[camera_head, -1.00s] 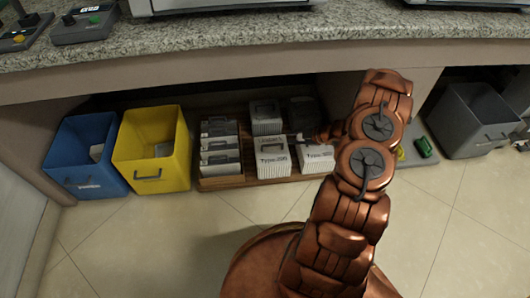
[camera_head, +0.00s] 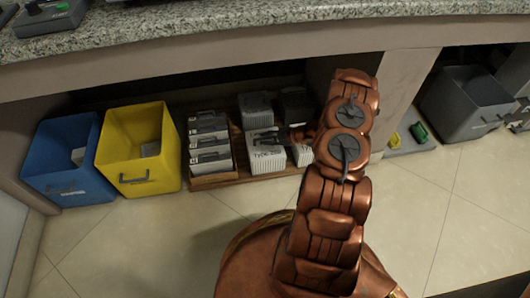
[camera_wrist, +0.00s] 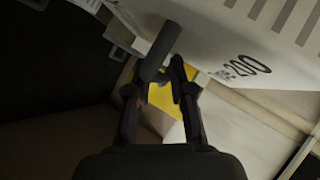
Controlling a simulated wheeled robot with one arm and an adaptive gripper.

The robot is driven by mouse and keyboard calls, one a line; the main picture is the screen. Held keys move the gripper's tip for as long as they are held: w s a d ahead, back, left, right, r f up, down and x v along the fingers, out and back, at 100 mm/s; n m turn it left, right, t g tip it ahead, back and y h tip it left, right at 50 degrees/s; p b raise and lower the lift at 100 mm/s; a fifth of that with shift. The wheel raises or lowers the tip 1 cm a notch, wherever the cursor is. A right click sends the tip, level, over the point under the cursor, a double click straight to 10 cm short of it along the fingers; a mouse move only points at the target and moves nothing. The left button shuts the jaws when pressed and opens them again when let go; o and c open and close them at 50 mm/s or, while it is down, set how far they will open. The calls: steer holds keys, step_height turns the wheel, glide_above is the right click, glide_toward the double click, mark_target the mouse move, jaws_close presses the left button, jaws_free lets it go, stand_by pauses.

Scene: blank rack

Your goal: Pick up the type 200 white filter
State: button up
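The stack of white type 200 filters (camera_head: 264,158) stands on the low wooden rack in the head view, its front label partly readable. In the wrist view, a white filter marked 200 (camera_wrist: 275,45) fills the upper right, close to the fingers. My gripper (camera_wrist: 158,88) has its two dark fingers apart, with yellow showing between them. A dark slanted bar, seemingly a filter handle (camera_wrist: 160,52), lies at the fingertips; I cannot tell whether they touch it. In the head view my gripper (camera_head: 298,135) is small and dark beside the stack, and my arm hides part of the rack's right side.
A wooden rack (camera_head: 228,180) under the counter also holds grey-white filters (camera_head: 210,140) at left and another white stack (camera_head: 301,155) at right. A yellow bin (camera_head: 140,175) and blue bin (camera_head: 62,160) stand left, a grey bin (camera_head: 468,105) right. The counter (camera_head: 230,25) overhangs. Front floor is clear.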

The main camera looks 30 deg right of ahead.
steer(key=shift+w+a+f, duration=0.2)
steer(key=shift+w+a, duration=0.05)
steer(key=shift+w, duration=0.1)
jaws_close()
stand_by(0.4)
